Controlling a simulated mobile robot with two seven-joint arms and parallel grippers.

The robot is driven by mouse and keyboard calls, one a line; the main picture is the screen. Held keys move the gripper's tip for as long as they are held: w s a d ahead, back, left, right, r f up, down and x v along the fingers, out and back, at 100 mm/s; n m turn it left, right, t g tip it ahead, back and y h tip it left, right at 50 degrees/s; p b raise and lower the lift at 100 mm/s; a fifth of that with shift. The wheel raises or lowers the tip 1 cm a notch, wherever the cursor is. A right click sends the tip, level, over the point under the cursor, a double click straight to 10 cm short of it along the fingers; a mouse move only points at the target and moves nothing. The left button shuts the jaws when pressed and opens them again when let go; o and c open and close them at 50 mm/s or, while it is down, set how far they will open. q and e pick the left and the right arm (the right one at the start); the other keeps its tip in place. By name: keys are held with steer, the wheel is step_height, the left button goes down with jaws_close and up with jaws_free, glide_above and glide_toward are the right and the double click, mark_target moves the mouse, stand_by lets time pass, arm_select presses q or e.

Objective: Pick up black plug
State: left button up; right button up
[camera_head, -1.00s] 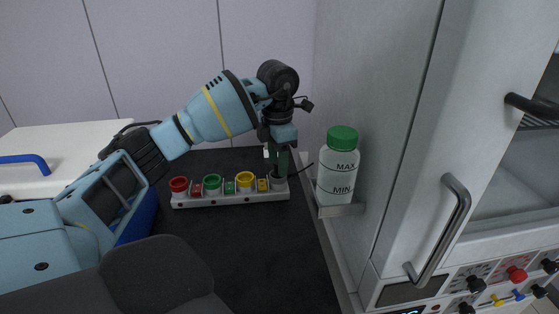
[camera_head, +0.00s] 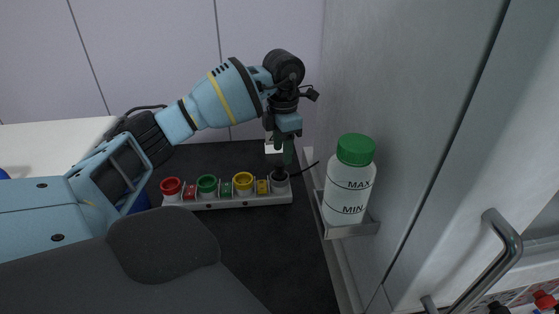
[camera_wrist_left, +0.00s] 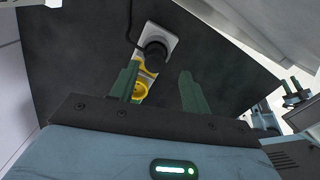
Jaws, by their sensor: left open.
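The black plug (camera_head: 280,174) sits in the grey-white socket at the right end of the white socket strip (camera_head: 228,202). A thin black cable leaves it toward the right. In the left wrist view the black plug (camera_wrist_left: 153,52) lies ahead of the fingers, between their lines and closer to the left finger. My left gripper (camera_head: 283,154) points down just above the plug, with green fingers. In the left wrist view my left gripper (camera_wrist_left: 158,80) is open and nothing is held. The fingers partly hide the plug's top in the head view.
Red (camera_head: 171,187), green (camera_head: 207,184) and yellow (camera_head: 243,182) round sockets line the strip. A white bottle (camera_head: 347,193) with a green cap stands on a bracket to the right, against a grey cabinet. The dark tabletop in front of the strip is clear.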

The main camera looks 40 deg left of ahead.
mark_target(280, 163)
arm_select(q)
steer(key=shift+a+f, duration=0.2)
steer(key=shift+f, duration=1.25)
steer(key=shift+a+f, duration=0.15)
steer(key=shift+f, duration=1.25)
steer(key=shift+c, duration=0.5)
steer(key=c, duration=0.9)
steer(key=shift+o, duration=0.2)
steer(key=shift+r, duration=5.05)
